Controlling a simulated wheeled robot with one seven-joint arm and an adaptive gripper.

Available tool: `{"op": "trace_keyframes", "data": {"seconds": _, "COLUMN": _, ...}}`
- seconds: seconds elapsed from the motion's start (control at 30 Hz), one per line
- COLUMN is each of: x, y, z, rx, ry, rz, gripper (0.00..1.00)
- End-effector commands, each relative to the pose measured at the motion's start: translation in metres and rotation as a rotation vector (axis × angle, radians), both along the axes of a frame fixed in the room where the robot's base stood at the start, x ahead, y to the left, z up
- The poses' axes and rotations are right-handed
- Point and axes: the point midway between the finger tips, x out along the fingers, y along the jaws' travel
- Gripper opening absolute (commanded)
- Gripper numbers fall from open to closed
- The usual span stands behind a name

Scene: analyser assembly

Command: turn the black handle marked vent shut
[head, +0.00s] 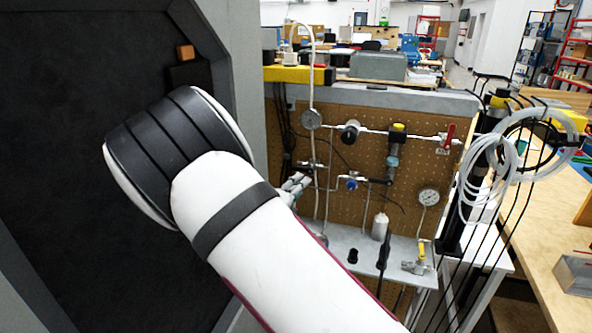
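No marking reading vent can be read at this size, so I cannot tell for sure which part is the black handle. A long black upright part (384,252) stands at the front of the grey shelf, right of a short black fitting (352,256). A dark round knob (350,132) sits on the upper pipe of the panel. My white and black arm crosses the lower left and middle.
The brown pegboard (335,210) carries pipes, gauges, a red-handled valve (449,135) and a blue-handled valve (352,184). A white bottle (380,227) and a yellow-handled valve (421,250) are at the shelf. Coiled white tubing (487,185) and black cables hang at right. A dark cabinet fills the left.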

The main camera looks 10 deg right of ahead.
Motion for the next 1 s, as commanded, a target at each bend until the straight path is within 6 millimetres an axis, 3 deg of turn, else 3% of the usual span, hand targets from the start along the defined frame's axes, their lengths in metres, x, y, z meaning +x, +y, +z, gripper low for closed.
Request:
{"op": "trace_keyframes", "data": {"seconds": 0.13, "x": 0.012, "y": 0.033, "z": -0.017, "rx": -0.171, "ry": 0.077, "rz": 0.12, "gripper": 0.33}}
{"op": "trace_keyframes", "data": {"seconds": 0.3, "x": 0.019, "y": 0.042, "z": -0.022, "rx": -0.23, "ry": 0.101, "rz": 0.159, "gripper": 0.33}}
{"op": "trace_keyframes", "data": {"seconds": 0.47, "x": 0.035, "y": 0.032, "z": -0.022, "rx": -0.229, "ry": 0.099, "rz": 0.156, "gripper": 0.33}}
{"op": "trace_keyframes", "data": {"seconds": 1.0, "x": 0.119, "y": -0.018, "z": -0.023, "rx": -0.223, "ry": 0.099, "rz": 0.155, "gripper": 0.33}}
